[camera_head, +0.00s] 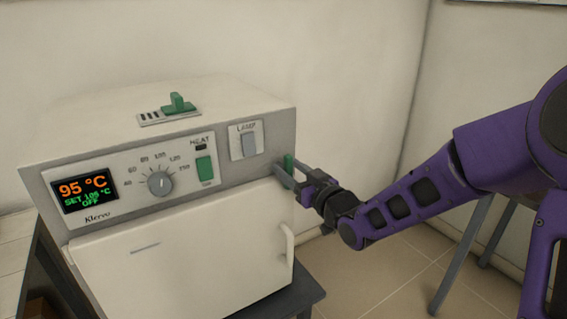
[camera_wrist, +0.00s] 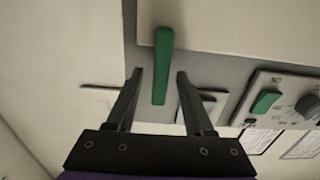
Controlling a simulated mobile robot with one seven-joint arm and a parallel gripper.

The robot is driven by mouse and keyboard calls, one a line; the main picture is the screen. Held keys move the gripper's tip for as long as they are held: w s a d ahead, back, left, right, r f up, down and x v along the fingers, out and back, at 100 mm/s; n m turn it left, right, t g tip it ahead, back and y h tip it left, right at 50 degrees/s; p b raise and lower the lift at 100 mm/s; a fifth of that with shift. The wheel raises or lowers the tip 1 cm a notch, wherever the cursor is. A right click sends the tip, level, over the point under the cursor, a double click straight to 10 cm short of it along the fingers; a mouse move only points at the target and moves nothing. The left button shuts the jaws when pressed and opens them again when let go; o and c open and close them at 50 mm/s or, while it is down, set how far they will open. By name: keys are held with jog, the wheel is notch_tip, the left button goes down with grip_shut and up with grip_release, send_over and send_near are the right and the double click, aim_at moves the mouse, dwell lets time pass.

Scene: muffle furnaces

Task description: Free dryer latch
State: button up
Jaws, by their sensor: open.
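The dryer (camera_head: 160,215) is a cream box with a grey front panel and a closed-looking door (camera_head: 185,255) below it. A green latch lever (camera_head: 288,162) is at the panel's right end, above the door handle (camera_head: 289,243). In the wrist view the latch (camera_wrist: 163,45) is a long green bar. My gripper (camera_head: 281,174) is open at the latch; in the wrist view its two fingers (camera_wrist: 160,76) lie on either side of the bar, with a visible gap to each. I cannot tell how deep the bar sits between them.
The panel carries a lit display (camera_head: 85,190) reading 95 °C, a dial (camera_head: 160,184), a green heat switch (camera_head: 205,169) and a lamp switch (camera_head: 249,144). A green slider (camera_head: 178,104) is on top. Open floor (camera_head: 400,265) lies to the right.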

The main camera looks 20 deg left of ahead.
jog(key=shift+w+a, duration=0.2)
jog(key=shift+a, duration=0.1)
jog(key=shift+c, duration=0.3)
grip_shut()
